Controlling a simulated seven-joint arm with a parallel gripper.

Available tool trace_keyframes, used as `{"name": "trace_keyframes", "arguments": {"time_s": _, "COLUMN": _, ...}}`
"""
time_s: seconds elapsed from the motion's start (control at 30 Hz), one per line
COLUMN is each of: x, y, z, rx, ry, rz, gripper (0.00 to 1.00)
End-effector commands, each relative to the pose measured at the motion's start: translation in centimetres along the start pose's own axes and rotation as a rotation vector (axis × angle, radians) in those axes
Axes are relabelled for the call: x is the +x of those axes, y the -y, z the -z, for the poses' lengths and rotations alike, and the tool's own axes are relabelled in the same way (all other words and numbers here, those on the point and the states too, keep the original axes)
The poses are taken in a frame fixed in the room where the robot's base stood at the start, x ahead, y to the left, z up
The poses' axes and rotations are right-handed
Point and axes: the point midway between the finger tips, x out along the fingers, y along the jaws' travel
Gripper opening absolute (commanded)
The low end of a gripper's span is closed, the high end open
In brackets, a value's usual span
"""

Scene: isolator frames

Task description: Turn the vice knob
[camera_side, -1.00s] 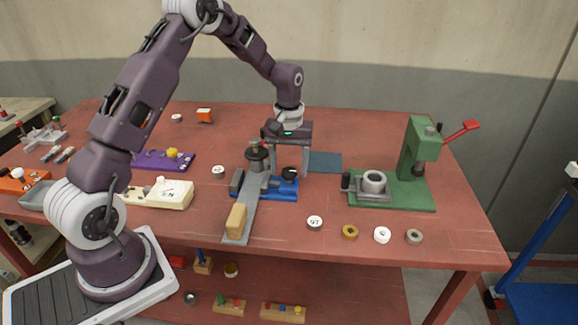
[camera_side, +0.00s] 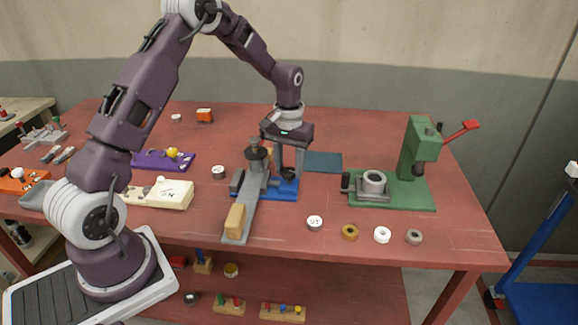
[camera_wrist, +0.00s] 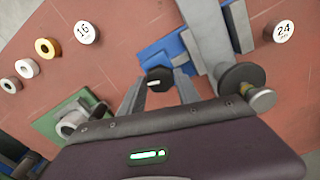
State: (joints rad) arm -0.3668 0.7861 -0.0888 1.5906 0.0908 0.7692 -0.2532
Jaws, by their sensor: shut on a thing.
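The vice is a blue base (camera_side: 287,195) with grey metal parts and a long grey bar (camera_side: 240,215) near the middle of the table. Its black knob (camera_wrist: 155,80) has a white mark and shows in the wrist view between my two fingers. My gripper (camera_side: 288,173) points down over the right side of the vice and is shut on the knob; the wrist view also shows my gripper (camera_wrist: 159,82).
A dark post (camera_side: 254,150) on the vice stands close left of my gripper. A green press (camera_side: 418,150) with a red lever stands to the right. Several small discs, including a white one (camera_side: 314,222), lie in front. A flat dark blue-green mat (camera_side: 325,161) lies behind.

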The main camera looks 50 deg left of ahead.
Motion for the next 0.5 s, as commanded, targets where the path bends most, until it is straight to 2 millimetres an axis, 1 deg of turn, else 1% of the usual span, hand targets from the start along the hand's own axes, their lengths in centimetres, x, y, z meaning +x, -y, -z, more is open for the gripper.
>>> {"name": "trace_keyframes", "arguments": {"time_s": 0.5, "x": -0.13, "y": -0.04, "z": 0.08, "rx": 0.488, "ry": -0.003, "rz": -0.001, "gripper": 0.00}}
